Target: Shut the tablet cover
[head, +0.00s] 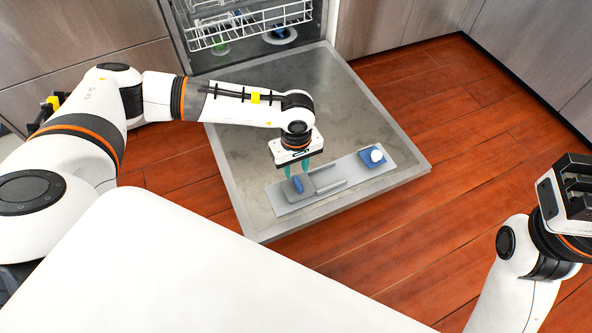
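The open dishwasher door (345,100) lies flat and carries a grey dispenser panel (292,207). On the panel, a grey sliding cover (325,181) with a raised blue grip (298,185) sits at the left end, between rails. At the right end is a blue compartment (368,162) with a white, rounded tablet (376,155) in it, uncovered. My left gripper (298,172) points down just above the blue grip. Its teal fingers are apart, with nothing seen held; whether they touch the grip I cannot tell. My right gripper (568,190) is at the right edge, far from the panel; its fingertips are unclear.
A white dish rack (245,28) with a few dishes stands inside the dishwasher behind the door. Steel cabinet fronts (395,22) stand at the back. The wooden floor (470,150) right of the door is clear.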

